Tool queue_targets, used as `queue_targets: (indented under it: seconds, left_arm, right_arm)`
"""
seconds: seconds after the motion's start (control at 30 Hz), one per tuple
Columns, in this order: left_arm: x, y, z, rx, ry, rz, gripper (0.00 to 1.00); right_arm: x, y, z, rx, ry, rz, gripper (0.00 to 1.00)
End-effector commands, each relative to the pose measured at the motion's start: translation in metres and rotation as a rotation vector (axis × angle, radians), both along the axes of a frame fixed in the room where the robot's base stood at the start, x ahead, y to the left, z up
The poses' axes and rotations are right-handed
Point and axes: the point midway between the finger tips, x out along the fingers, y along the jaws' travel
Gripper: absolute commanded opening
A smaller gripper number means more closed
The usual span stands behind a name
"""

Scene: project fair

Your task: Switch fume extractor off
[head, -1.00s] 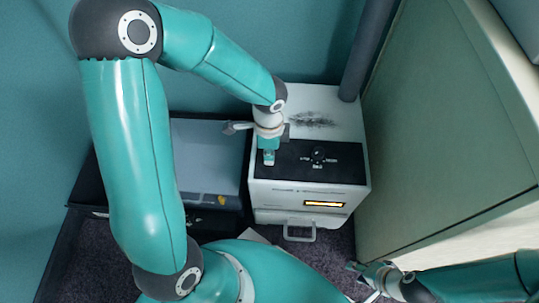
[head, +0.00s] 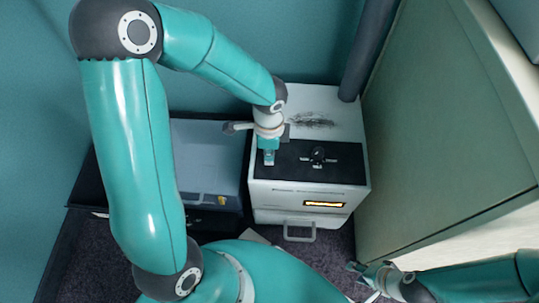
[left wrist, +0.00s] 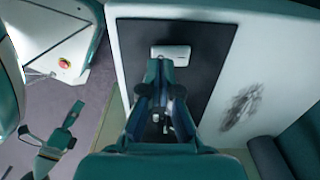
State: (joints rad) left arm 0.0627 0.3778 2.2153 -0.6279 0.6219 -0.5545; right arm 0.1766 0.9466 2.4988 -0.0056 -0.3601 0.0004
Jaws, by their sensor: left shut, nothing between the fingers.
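The fume extractor (head: 346,122) is a white box with a black top panel (head: 345,171), a dark knob (head: 318,154) and a lit yellow display (head: 324,204) on its front. My left gripper (head: 268,157) is shut and empty, pointing down at the left part of the panel. In the left wrist view, a white switch-like piece (left wrist: 171,53) on the panel lies just beyond the fingertips (left wrist: 160,68). I cannot tell whether they touch. The fingers hide part of the panel. My right gripper (head: 363,281) is open, low at the right; it also shows in the left wrist view (left wrist: 52,128).
A grey-blue box (head: 208,150) stands close on the left of the extractor. A dark hose (head: 368,50) rises behind it. A large pale green cabinet side (head: 445,130) closes off the right. A handle (head: 300,236) sticks out at the extractor's lower front.

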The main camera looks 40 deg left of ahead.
Motion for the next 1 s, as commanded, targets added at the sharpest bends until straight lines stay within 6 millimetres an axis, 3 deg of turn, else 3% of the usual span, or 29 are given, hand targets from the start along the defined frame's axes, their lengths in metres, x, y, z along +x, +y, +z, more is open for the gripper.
queue_targets:
  seconds: [1.0]
  left_arm:
    - [0.0, 0.0, -0.015, 0.0, 0.0, 0.0, 0.0]
  right_arm:
    - [0.0, 0.0, -0.014, 0.0, 0.0, 0.0, 0.4]
